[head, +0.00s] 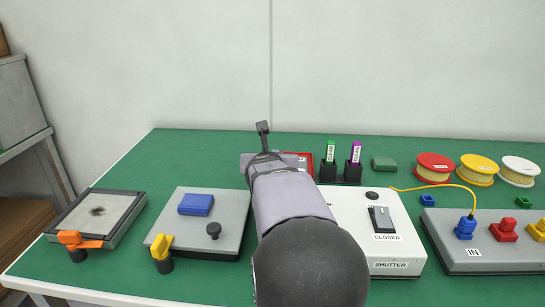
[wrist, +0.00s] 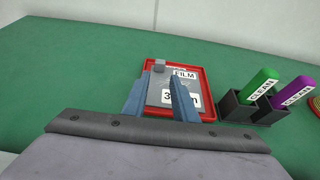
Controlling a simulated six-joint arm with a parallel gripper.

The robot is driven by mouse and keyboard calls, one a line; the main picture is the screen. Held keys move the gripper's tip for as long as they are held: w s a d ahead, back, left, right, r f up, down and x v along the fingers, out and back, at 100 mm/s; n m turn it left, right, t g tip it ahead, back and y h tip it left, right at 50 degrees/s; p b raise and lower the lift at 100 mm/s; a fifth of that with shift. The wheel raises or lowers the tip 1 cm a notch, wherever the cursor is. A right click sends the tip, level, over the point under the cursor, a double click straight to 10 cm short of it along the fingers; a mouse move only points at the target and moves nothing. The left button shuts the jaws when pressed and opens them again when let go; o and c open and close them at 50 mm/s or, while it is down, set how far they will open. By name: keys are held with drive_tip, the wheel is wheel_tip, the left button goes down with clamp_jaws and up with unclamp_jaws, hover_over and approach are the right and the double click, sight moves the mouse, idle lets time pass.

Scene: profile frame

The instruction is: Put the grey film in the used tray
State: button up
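In the wrist view, a grey flat piece that looks like the grey film (wrist: 158,92) lies within the outline of a red tray (wrist: 205,72). A small grey block (wrist: 160,68) shows at its far end. White labels reading "FILM" and partly hidden "3…m" are beside it. My gripper (wrist: 160,80) has its two blue-grey fingers apart over the grey piece, with a gap between them. Whether they touch it cannot be told. In the head view, my arm hides most of the red tray (head: 305,157). No label reading "used" is visible.
Green and purple "CLEAN" holders (wrist: 262,85) stand just right of the tray. The white shutter box (head: 350,207), marked "CLOSED", is to the right of my arm. A grey box with a blue block (head: 196,204) is to the left. The green table (head: 190,150) is clear at back left.

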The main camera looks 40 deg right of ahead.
drive_tip(key=shift+v, duration=1.2)
drive_tip(key=shift+a+r+m+p, duration=0.35)
drive_tip(key=shift+r+p, duration=0.25)
drive_tip(key=shift+p, duration=0.55)
drive_tip(key=s+a+r+m+g+y+p, duration=0.3)
drive_tip(key=s+a+r+m+p, duration=0.4)
drive_tip(key=p, duration=0.8)
drive_tip(key=s+a+r+m+g+y+p, duration=0.3)
drive_tip(key=s+a+r+m+p, duration=0.4)
drive_tip(key=a+m+p, duration=0.3)
drive_tip(key=s+a+r+m+g+y+p, duration=0.3)
drive_tip(key=s+a+r+m+p, duration=0.4)
drive_tip(key=a+p, duration=0.7)
drive_tip(key=m+p, duration=0.2)
drive_tip(key=p, duration=0.6)
drive_tip(key=shift+s+a+g+y, duration=0.2)
drive_tip(key=shift+a+g+y, duration=0.1)
drive_tip(key=shift+a, duration=0.1)
drive_tip(key=shift+m, duration=0.25)
